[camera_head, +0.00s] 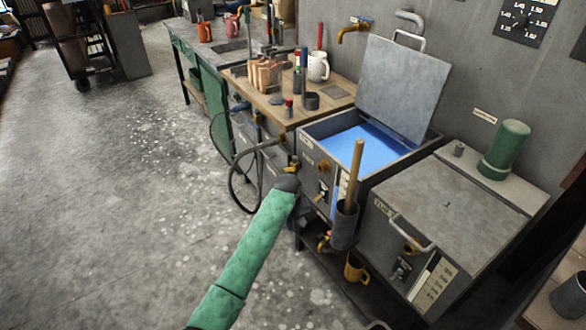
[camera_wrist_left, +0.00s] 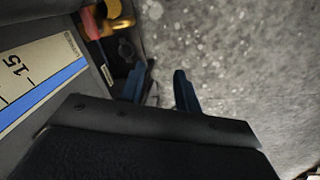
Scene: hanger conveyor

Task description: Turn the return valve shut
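My left gripper (camera_head: 289,176), at the end of the green-sleeved arm, is beside the left front of the open tank (camera_head: 310,150) with blue liquid. In the left wrist view its two blue fingers (camera_wrist_left: 160,88) stand apart with nothing clearly between them. A yellow-brass fitting (camera_head: 292,167) shows just past the gripper, and another brass fitting (camera_head: 324,241) sits low under the tank. I cannot tell which is the return valve. In the left wrist view, a yellow part (camera_wrist_left: 121,20) and a red handle (camera_wrist_left: 90,22) lie beyond the fingers. My right gripper is not in view.
A tank with a shut lid (camera_head: 450,205) stands at the right. A grey holder (camera_head: 344,226) with a wooden handle hangs on the open tank's front. A dark hose (camera_head: 232,185) loops left of the gripper. A yellow mug (camera_head: 356,268) sits below.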

